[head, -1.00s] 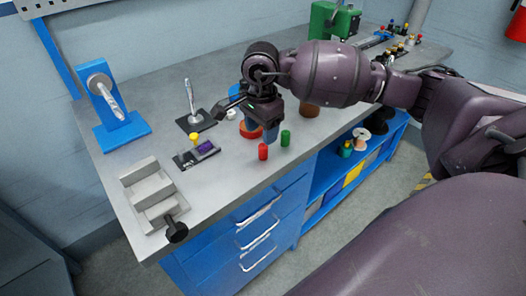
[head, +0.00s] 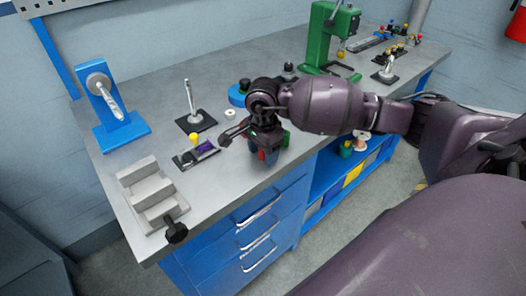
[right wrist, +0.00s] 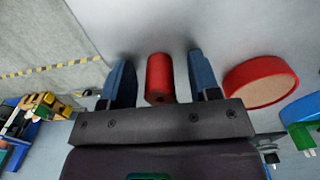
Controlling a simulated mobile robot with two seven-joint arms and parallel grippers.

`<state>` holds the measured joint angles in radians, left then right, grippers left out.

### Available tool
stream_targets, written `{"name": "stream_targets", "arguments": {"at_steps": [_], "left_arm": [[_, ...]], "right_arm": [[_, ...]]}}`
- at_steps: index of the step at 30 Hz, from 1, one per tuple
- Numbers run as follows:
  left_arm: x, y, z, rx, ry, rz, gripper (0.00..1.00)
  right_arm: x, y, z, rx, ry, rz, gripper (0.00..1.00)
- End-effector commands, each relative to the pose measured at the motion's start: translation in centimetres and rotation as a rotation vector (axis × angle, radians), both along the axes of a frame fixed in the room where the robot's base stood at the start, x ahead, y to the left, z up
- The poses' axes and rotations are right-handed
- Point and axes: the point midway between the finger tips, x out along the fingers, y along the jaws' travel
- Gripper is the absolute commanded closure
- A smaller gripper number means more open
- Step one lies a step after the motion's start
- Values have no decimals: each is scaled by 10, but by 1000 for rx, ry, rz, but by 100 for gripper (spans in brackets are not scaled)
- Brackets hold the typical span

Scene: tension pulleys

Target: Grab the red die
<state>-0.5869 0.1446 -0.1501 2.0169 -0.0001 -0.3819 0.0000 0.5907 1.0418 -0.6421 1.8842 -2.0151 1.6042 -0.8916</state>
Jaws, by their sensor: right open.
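The red die (right wrist: 160,78) is a small red cylinder. In the right wrist view it stands between the two blue fingers of my open right gripper (right wrist: 161,82), with a gap on each side. In the head view my right gripper (head: 266,158) is low over the front part of the bench, and only a sliver of the red die (head: 262,155) shows among the fingers. My left gripper is not in view.
A green cylinder (head: 285,138) is close by the right gripper, partly hidden. A wide red round piece (right wrist: 261,83) lies beside the right finger.

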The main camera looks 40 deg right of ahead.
Motion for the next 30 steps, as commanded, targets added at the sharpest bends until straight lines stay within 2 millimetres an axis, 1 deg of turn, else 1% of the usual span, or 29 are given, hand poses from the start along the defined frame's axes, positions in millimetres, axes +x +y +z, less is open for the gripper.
{"name": "stream_targets", "arguments": {"at_steps": [1,2,9,12,19,23,26,30], "left_arm": [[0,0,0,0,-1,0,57],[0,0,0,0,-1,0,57],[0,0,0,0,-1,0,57],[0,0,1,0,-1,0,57],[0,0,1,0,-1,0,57],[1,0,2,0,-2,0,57],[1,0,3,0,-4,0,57],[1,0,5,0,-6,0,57]], "right_arm": [[0,0,0,0,0,0,44],[0,0,0,0,0,0,47],[0,0,1,0,0,0,84],[0,0,1,0,0,0,97],[0,0,2,0,-1,0,97],[1,0,11,0,-3,0,97],[1,0,25,-1,-5,0,97],[1,0,56,-2,-6,1,97]]}}
